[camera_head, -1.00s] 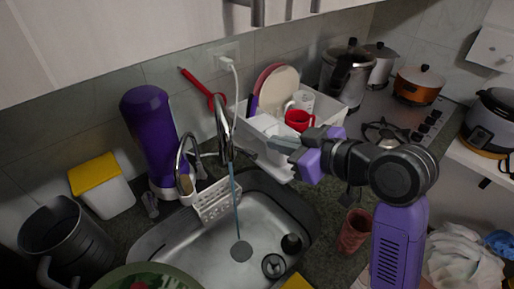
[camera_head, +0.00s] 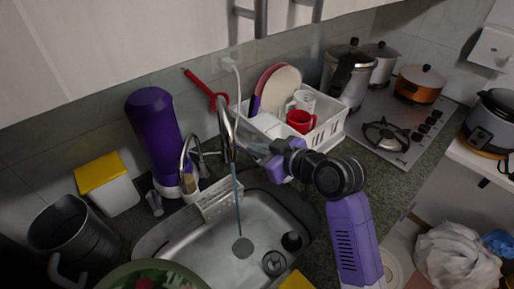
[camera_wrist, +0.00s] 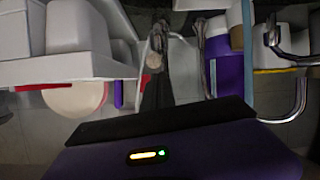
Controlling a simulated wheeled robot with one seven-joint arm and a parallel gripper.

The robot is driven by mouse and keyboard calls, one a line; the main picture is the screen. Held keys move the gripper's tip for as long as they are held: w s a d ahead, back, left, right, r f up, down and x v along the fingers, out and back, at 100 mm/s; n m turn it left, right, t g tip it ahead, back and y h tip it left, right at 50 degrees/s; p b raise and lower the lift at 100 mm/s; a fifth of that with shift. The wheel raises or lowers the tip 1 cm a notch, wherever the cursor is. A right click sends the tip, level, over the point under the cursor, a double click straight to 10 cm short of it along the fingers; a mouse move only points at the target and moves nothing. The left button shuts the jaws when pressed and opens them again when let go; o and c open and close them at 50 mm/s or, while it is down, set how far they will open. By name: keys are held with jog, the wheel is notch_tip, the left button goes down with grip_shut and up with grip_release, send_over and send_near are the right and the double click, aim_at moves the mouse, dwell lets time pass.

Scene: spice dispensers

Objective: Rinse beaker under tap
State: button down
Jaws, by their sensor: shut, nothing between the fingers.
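The tap (camera_head: 225,125) stands behind the sink (camera_head: 205,245), and a thin blue stream of water (camera_head: 238,200) falls from it into the basin. My gripper (camera_head: 258,147) is shut and empty, just right of the tap and in front of the dish rack. Its fingers also show in the wrist view (camera_wrist: 157,65), where the water stream (camera_wrist: 248,55) and tap (camera_wrist: 273,40) are to the right. I cannot tell which vessel is the beaker. A clear glass-like round item (camera_head: 274,263) and a dark round one (camera_head: 291,241) are in the sink.
The white dish rack (camera_head: 325,130) holds plates, a red mug (camera_head: 300,121) and a clear glass (camera_head: 304,101). A purple bottle (camera_head: 155,130) stands left of the tap. A dark pitcher (camera_head: 75,240) is at far left; the stove (camera_head: 400,125) is right.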

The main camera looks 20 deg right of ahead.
jog(key=shift+f, duration=0.1)
jog(key=f+b, duration=0.1)
jog(key=b, duration=0.1)
jog(key=t+b, duration=0.1)
jog(key=shift+s+d+f+b, duration=0.2)
jog(key=shift+s+f+b, duration=0.1)
jog(key=shift+f+b, duration=0.1)
jog(key=shift+r, duration=0.1)
